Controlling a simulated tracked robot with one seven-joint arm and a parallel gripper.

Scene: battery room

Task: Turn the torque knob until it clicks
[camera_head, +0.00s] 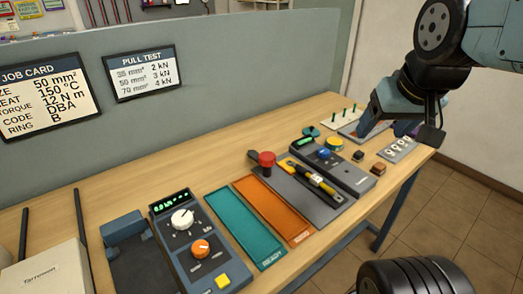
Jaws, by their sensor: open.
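A dark console (207,255) with a lit green display stands at the front left of the bench. It carries a white knob (182,219), an orange knob (200,249) and a yellow button (223,281). A second grey device (352,181) further right has a small green display and a blue knob (324,153). The knob labels are too small to read, so I cannot tell which is the torque knob. The job card (45,98) reads 12 N m for torque. My gripper (406,124) is open and empty above the bench's far right end, away from all these knobs.
A teal tray (243,228) and an orange tray (273,210) lie beside the console.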

